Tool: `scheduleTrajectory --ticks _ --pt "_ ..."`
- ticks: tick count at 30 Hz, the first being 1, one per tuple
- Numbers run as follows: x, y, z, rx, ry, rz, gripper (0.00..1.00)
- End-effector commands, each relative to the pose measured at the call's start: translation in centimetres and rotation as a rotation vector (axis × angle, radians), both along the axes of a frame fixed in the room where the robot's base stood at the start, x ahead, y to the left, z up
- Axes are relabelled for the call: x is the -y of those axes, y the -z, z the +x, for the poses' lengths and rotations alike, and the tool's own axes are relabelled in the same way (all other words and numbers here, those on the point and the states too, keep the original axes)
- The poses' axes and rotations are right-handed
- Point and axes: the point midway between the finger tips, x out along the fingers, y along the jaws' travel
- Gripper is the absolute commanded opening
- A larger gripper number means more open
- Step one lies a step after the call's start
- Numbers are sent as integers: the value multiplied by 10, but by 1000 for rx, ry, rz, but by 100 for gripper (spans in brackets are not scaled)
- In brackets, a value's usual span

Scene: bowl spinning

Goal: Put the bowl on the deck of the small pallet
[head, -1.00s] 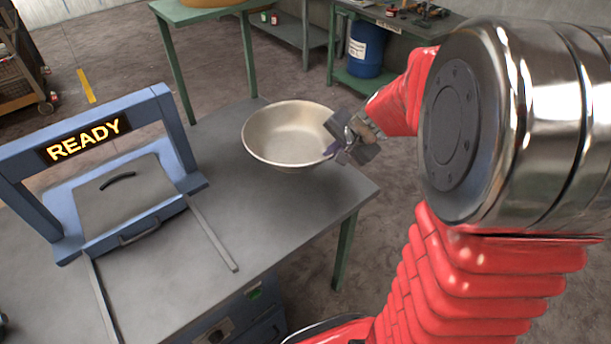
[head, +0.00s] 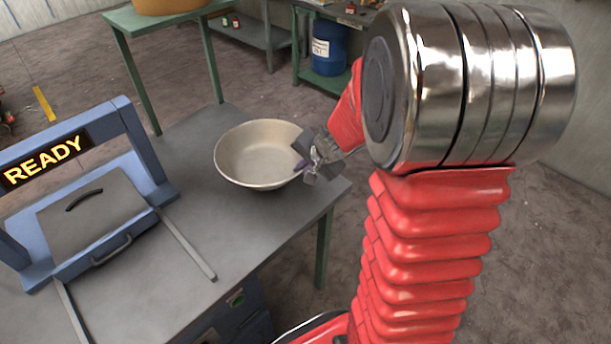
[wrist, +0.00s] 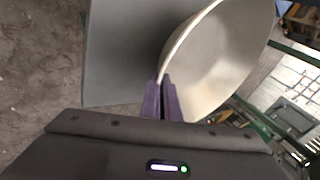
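The bowl (head: 245,160) is wide, pale metal and upright, over the far right part of the grey worktable (head: 215,235). I cannot tell whether its base touches the tabletop. My gripper (head: 304,169) is at the bowl's right rim. In the wrist view, the purple fingers (wrist: 161,98) are close together with the rim of the bowl (wrist: 215,60) between them. The fingertips are partly hidden at the rim. I do not see a small pallet in either view.
A blue machine with a READY sign (head: 45,160) and a grey lid stands on the table's left, with two rails reaching forward. Behind are green tables (head: 165,18) and a blue drum (head: 328,48). Bare floor lies right of the table.

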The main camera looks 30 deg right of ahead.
Motion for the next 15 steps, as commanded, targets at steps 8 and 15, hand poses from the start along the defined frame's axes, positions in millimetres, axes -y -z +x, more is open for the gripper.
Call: scheduleTrajectory --ticks 8,15 --pt "-1 26 0 -2 1 2 0" --pt "-1 38 0 -2 1 1 0"
